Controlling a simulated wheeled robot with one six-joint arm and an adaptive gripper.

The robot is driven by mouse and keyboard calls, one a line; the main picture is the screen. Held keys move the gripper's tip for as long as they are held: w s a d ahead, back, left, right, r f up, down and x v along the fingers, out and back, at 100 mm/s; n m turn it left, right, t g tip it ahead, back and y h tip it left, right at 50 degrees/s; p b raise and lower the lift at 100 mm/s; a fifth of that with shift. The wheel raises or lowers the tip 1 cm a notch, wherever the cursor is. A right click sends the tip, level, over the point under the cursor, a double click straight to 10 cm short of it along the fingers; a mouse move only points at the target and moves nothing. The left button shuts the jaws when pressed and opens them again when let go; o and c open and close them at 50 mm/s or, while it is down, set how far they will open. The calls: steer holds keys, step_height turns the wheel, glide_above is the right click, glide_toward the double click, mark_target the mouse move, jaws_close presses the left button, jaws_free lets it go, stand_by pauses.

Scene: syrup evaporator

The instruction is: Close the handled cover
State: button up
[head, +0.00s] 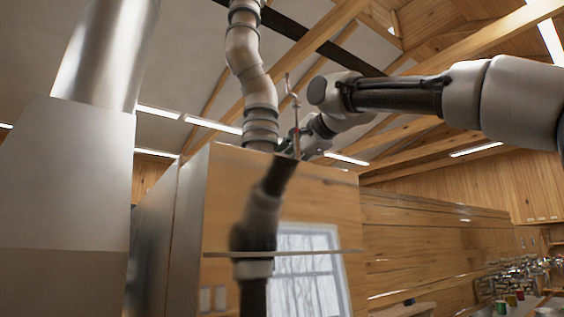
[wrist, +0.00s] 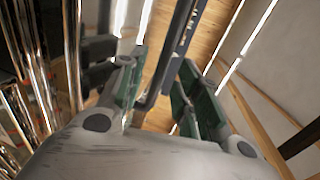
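A tall mirror-bright metal box (head: 225,185) with a horizontal seam fills the middle of the head view, and I cannot tell which part of it is the cover. My gripper (head: 300,143) is at its top edge, small and partly hidden by my wrist. A thin upright grey rod (head: 294,98) stands there among the fingers. In the wrist view my gripper (wrist: 155,98) has its green-padded fingers apart. A dark hooked bar (wrist: 178,45), possibly the handle, shows between and beyond them. I cannot see contact with it.
A wide metal stack (head: 105,55) rises at left, and a jointed pipe (head: 247,55) rises above the box. Wooden beams and strip lights are overhead. A cluttered counter (head: 515,303) stands at the lower right. Shiny vertical metal (wrist: 40,80) is close by at left in the wrist view.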

steer(key=v, duration=0.8)
steer(key=shift+s, duration=0.2)
steer(key=shift+d, duration=0.1)
